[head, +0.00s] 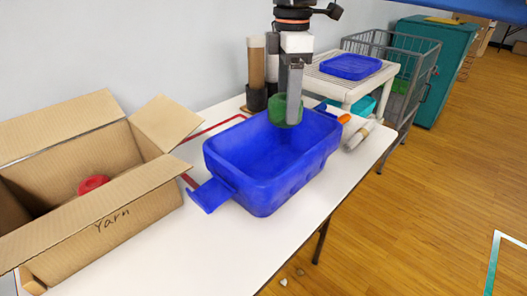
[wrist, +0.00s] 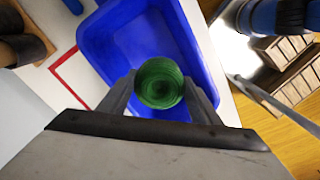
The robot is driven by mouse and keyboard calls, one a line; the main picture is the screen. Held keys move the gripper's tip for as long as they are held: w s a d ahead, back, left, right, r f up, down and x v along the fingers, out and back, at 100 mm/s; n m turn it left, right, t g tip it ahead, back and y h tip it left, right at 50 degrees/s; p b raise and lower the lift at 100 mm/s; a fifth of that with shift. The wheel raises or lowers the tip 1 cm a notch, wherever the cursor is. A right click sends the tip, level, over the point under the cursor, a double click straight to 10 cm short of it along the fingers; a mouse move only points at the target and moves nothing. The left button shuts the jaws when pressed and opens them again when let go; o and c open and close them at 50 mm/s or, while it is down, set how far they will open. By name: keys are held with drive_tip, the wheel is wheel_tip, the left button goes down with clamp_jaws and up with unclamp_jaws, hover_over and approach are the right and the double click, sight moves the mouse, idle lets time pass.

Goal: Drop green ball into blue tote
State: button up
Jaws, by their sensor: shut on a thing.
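The green ball (head: 280,109) is held between the fingers of my gripper (head: 290,105). In the wrist view the green ball (wrist: 160,83) sits between both fingertips, and my gripper (wrist: 160,92) is shut on it. The blue tote (head: 262,178) stands open on the white table. The ball is over the far part of the tote in the head view. The blue tote also shows below the ball in the wrist view (wrist: 115,55). The part of the tote's inside that I see is empty; the ball and gripper hide some of it.
A cardboard box (head: 120,215) marked "Yarn" stands at the left with a red ball (head: 93,184) in it. Tall cylinders (head: 257,72) stand behind the tote. A white cart (head: 345,85) bears a blue tray (head: 350,66). The white table (head: 190,250) is bare in front.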

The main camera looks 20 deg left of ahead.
drive_tip(key=shift+f, duration=2.8)
drive_tip(key=o, duration=1.1)
drive_tip(key=shift+r, duration=0.15)
wheel_tip(320, 180, up, 17)
